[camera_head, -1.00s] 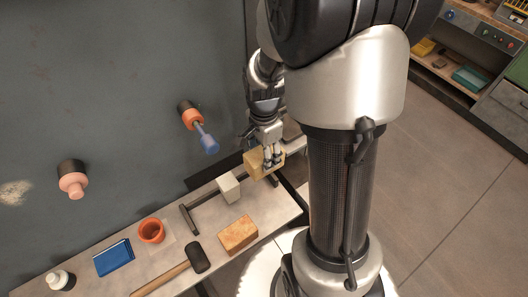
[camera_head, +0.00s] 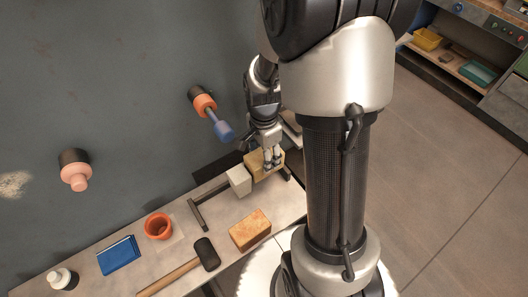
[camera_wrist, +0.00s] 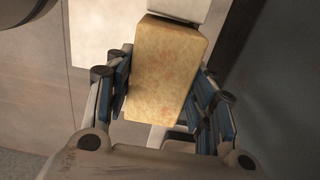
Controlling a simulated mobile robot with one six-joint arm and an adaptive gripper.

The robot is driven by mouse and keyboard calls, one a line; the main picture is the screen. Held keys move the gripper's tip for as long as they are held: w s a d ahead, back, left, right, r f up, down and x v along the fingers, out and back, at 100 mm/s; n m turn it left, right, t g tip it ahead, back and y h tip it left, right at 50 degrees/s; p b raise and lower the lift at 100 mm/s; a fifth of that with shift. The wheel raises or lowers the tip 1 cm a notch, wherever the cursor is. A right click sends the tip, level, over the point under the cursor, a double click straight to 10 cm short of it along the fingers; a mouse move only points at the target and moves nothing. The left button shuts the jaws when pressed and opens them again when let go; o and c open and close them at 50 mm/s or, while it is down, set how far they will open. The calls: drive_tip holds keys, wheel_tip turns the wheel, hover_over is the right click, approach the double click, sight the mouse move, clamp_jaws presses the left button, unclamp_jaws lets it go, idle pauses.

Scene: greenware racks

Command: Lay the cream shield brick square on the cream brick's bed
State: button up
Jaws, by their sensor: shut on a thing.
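My gripper (camera_head: 271,160) is shut on a cream-yellow speckled brick (camera_head: 253,164), which matches the cream shield brick. In the wrist view the brick (camera_wrist: 165,65) sits between the two blue-padded fingers (camera_wrist: 160,110). It is at the far right end of the bench, by a dark metal bar frame. A white block (camera_head: 239,181) is close to the brick's left side; it also shows at the wrist view's top edge (camera_wrist: 178,8). I cannot tell whether they touch, or whether the brick rests on anything. No bed is clearly distinguishable.
A tan-orange brick (camera_head: 250,231) lies on the bench, near a black-headed mallet (camera_head: 205,254), an orange pot (camera_head: 158,226), a blue book-like item (camera_head: 118,255) and a small bottle (camera_head: 62,279). Pegs (camera_head: 203,104) stick out from the dark wall above.

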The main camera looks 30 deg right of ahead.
drive_tip(key=shift+w+f, duration=0.1)
drive_tip(key=shift+f, duration=0.25)
drive_tip(key=shift+f+b, duration=2.3)
drive_tip(key=shift+f, duration=0.6)
drive_tip(key=shift+f, duration=0.6)
idle(0.5)
drive_tip(key=o, duration=1.5)
drive_tip(key=shift+o, duration=0.4)
drive_tip(key=o, duration=0.4)
